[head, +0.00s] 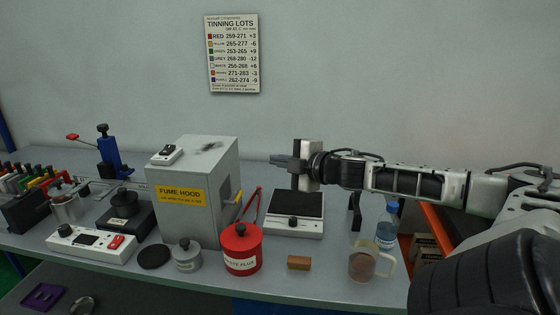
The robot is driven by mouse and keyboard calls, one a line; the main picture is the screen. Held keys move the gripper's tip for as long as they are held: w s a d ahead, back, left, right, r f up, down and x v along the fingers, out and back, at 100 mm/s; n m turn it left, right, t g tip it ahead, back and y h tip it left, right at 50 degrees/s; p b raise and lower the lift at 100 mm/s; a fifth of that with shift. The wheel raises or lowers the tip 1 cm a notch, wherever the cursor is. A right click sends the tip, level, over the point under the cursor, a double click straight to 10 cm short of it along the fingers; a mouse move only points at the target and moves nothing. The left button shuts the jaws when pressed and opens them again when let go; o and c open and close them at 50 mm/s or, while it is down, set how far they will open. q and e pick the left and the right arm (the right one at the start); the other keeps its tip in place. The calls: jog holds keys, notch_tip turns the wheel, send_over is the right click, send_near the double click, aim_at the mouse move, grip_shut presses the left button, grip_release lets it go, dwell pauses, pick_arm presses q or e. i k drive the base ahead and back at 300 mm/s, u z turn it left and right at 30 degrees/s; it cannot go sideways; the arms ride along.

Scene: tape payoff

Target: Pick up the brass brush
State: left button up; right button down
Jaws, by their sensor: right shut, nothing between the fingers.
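I cannot pick out a brass brush for certain. A small brown block (298,263) lies flat near the front edge of the bench, between the red pot and the clear mug; its face is too small to show any bristles. My right gripper (280,160) reaches in from the right, with its fingers pointing left. It is shut and empty, above the far side of the bench, over the back of the dark-topped plate and well apart from the brown block. My left gripper is not in view.
A grey fume hood (190,197) stands left of my right gripper. A red pot (242,250), a dark-topped plate (295,222), a clear mug (362,265) and a water bottle (387,228) surround the brown block. The bench (325,275) is bare between block and mug.

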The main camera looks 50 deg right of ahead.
aim_at(296, 262)
jog(key=z, duration=0.05)
jog(key=k, duration=1)
jog(key=u, duration=0.05)
